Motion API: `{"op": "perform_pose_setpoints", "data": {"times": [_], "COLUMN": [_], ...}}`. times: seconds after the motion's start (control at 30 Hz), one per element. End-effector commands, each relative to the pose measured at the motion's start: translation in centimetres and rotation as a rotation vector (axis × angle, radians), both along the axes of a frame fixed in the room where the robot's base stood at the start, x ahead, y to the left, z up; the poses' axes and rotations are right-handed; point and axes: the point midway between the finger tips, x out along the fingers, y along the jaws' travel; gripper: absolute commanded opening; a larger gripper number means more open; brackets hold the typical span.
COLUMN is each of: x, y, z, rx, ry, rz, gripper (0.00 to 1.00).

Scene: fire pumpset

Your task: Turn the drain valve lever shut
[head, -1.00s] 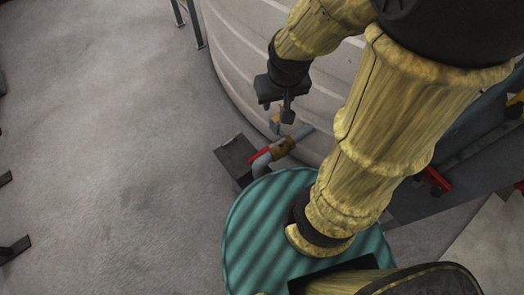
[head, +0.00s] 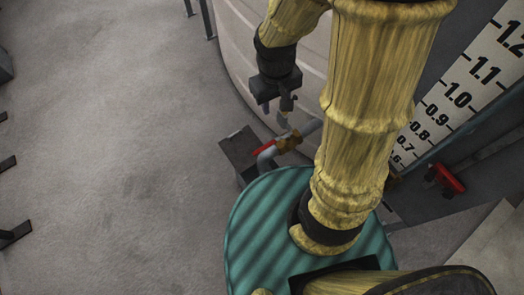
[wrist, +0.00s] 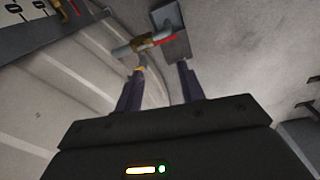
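The drain valve has a brass body (head: 287,142) on a grey pipe stub low on the pale tank. Its red lever (head: 264,148) points to the left, along the grey outlet bend. The valve also shows in the wrist view as a brass body (wrist: 146,44) with the red lever (wrist: 164,38) on its right. My gripper (head: 275,112) hangs just above and behind the valve in the head view. In the wrist view its two dark fingers (wrist: 161,70) are apart with nothing between them. The fingertips do not appear to touch the lever.
The pale ribbed tank (head: 255,60) curves close behind my gripper. A dark grey box (head: 238,150) sits under the outlet. A numbered gauge board (head: 460,95) and another red handle (head: 445,178) are at the right. The floor (head: 110,150) at left is open.

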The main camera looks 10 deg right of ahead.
Motion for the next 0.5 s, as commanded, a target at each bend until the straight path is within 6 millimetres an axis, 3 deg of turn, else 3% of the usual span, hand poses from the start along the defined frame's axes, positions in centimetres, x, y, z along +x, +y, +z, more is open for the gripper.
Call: {"op": "perform_pose_setpoints", "data": {"times": [0.03, 0.5], "x": [0.3, 1.9], "y": [0.9, 5.9], "z": [-3.3, -20.1], "rx": [-0.029, -0.417], "ry": [0.059, 0.51], "rz": [0.069, 0.62], "gripper": [0.39, 0.39]}}
